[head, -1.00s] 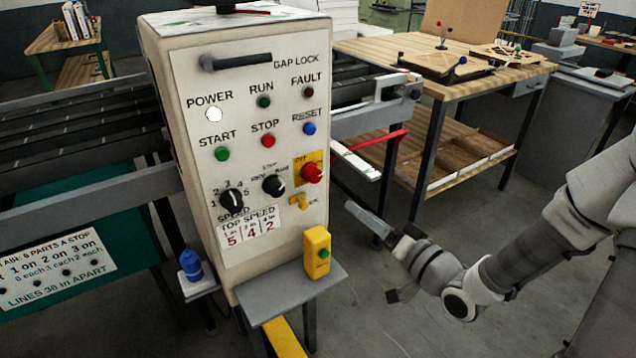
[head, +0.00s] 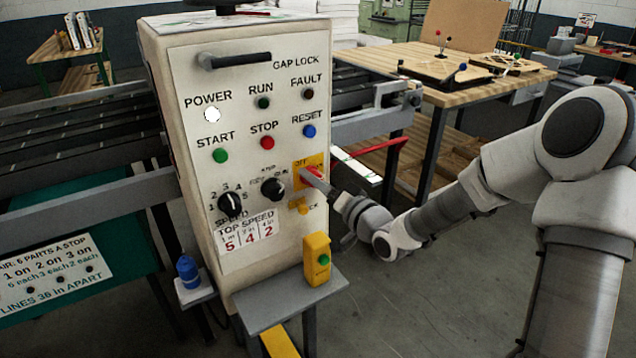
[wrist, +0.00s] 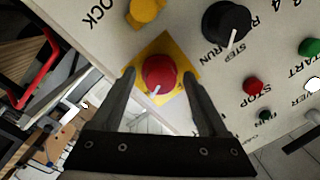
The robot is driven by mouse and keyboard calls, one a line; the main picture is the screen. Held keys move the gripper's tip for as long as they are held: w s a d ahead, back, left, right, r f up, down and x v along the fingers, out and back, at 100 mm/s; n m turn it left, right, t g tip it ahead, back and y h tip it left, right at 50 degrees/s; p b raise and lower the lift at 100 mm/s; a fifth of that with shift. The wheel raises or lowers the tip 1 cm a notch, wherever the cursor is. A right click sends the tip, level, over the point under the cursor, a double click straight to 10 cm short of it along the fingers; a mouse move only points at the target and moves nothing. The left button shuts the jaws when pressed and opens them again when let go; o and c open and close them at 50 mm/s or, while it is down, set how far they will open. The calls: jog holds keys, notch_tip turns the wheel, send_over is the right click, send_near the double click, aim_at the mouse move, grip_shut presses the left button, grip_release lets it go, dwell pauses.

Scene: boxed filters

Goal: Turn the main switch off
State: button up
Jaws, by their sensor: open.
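The main switch is a red rotary knob (wrist: 159,74) with a white pointer line, on a yellow plate (wrist: 183,54) of the control panel (head: 245,185). In the wrist view my gripper (wrist: 158,80) is open, with one finger on each side of the knob. The fingers look apart from the knob; whether they touch the panel I cannot tell. The white POWER lamp (head: 212,114) is lit.
A black selector knob (head: 272,188) sits left of the switch. A yellow lock tab (head: 299,205) is just below it. A yellow box with a green button (head: 317,260) stands on the small shelf (head: 262,305). A wooden workbench (head: 480,90) stands behind, right.

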grip_shut()
jog(key=shift+a, duration=0.1)
dwell(0.3)
